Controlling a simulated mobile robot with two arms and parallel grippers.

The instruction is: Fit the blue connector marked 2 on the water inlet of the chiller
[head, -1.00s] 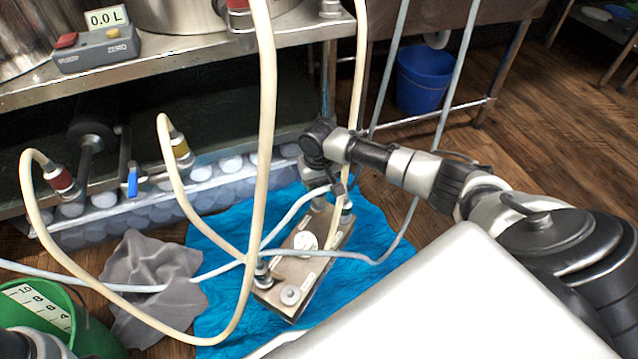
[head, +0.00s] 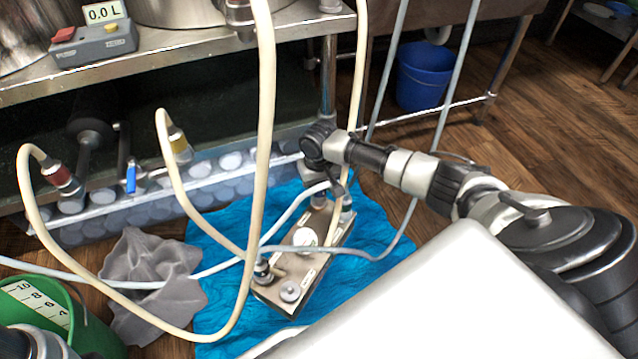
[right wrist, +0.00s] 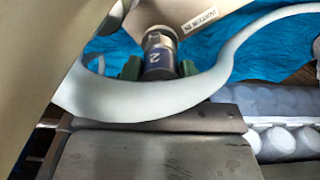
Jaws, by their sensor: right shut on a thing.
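The chiller (head: 283,272) is a long box with a pale top on the blue cloth. My right gripper (head: 328,188) is over its far end, and the arm hides much of that end. In the right wrist view the blue connector marked 2 (right wrist: 157,60) sits between the green fingertips of my right gripper (right wrist: 158,70), which is shut on it. A metal fitting is directly at the connector's far end, beside the "WATER IN" label (right wrist: 200,18) on the chiller. I cannot tell whether the connector is fully seated. A pale hose curves across in front.
Grey hoses cross the blue cloth (head: 215,225). A grey rag (head: 150,275), a green bucket (head: 70,305) and a steel bench (head: 200,50) stand left. A blue bucket (head: 423,75) is behind.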

